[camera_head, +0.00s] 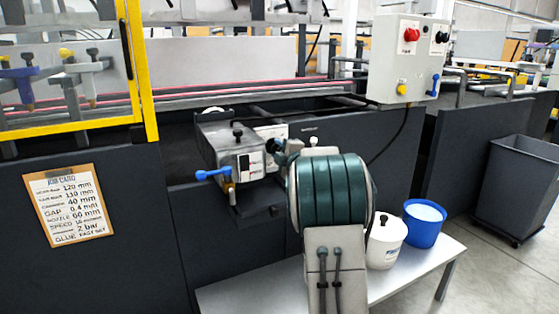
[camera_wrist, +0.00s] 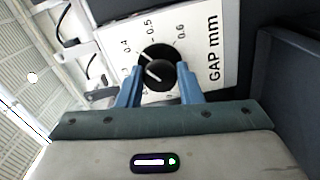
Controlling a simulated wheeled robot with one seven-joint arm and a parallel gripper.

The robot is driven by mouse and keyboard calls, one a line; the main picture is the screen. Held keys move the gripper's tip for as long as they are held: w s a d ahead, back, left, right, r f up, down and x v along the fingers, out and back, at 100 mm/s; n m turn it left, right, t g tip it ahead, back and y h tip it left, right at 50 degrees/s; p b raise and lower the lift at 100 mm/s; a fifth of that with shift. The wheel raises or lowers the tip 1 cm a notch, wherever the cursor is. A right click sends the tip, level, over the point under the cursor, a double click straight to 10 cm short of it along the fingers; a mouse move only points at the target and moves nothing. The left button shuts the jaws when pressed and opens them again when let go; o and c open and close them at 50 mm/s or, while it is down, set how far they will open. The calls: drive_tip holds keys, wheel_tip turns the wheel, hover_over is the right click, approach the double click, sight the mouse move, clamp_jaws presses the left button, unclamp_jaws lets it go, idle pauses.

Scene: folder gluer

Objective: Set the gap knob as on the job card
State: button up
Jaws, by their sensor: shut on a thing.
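The gap dial plate (camera_wrist: 208,40), marked "GAP mm" with 0.4, 0.5 and 0.6, fills the upper middle of the wrist view. The black gap knob (camera_wrist: 162,76) sits on it. My gripper (camera_wrist: 159,74) has its two blue fingers on either side of the knob, shut on it. White marks on the knob's upper left side face roughly the 0.4 side; the exact setting is unclear. In the head view my gripper (camera_head: 283,150) is at the grey unit, and my arm partly hides the knob. The job card (camera_head: 69,205) reads gap 0.4 mm.
The grey metal unit (camera_head: 225,138) has a blue-handled valve (camera_head: 213,174) at its left. Below stands a light table (camera_head: 240,296) with a white lidded pot (camera_head: 385,243) and a blue tub (camera_head: 424,224). A control box (camera_head: 405,62) is above right; a yellow guard frame (camera_head: 139,70) is left.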

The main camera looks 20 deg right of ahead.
drive_tip(key=shift+f+n+b, duration=0.1)
drive_tip(key=shift+n+b, duration=0.55)
drive_tip(key=shift+n, duration=0.15)
drive_tip(key=o, duration=0.9)
drive_tip(key=shift+o, duration=0.2)
drive_tip(key=shift+s, duration=0.1)
drive_tip(key=s+p, duration=0.2)
drive_tip(key=s, duration=1.1)
drive_tip(key=shift+s+d, duration=0.25)
drive_tip(key=shift+s, duration=0.05)
